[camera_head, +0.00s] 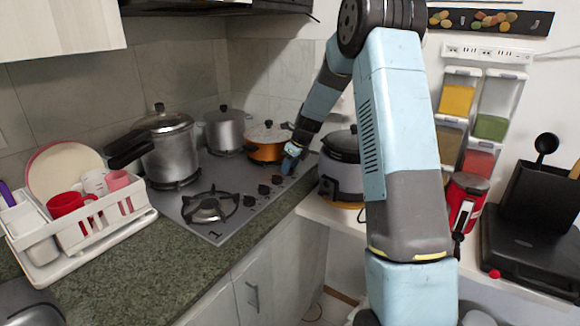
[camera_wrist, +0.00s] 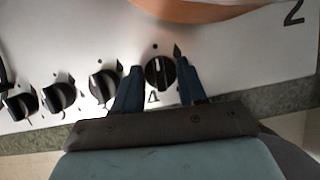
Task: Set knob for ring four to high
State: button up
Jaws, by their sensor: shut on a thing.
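The stove (camera_head: 222,212) has a row of black knobs along its front edge. In the wrist view, the knob between my fingers (camera_wrist: 158,77) is the rightmost one visible, with a small figure that looks like a 4 beside it. Its pale mark points roughly toward the dot above it. My gripper (camera_wrist: 160,66) has one blue finger on each side of this knob and is shut on it. In the head view, my gripper (camera_head: 291,152) is at the far end of the knob row, and its knob is hidden.
Other knobs (camera_wrist: 105,86) stand close to the left of my fingers. An orange pot (camera_head: 266,150) sits just behind my gripper. A pressure cooker (camera_head: 168,150) and a steel pot (camera_head: 225,130) stand on other burners. A rice cooker (camera_head: 342,175) is close on the right.

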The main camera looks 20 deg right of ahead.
jog(key=m+h, duration=0.1)
jog(key=m, duration=0.1)
jog(key=m+t+h, duration=0.1)
jog(key=m, duration=0.2)
jog(key=shift+a, duration=0.2)
jog(key=shift+m+h, duration=0.6)
jog(key=shift+m, duration=1.3)
jog(key=o, duration=1)
jog(key=v, duration=1.3)
jog(key=shift+s+a+r, duration=0.15)
jog(key=shift+a+r, duration=0.05)
jog(key=shift+r, duration=0.15)
jog(key=shift+s, duration=0.1)
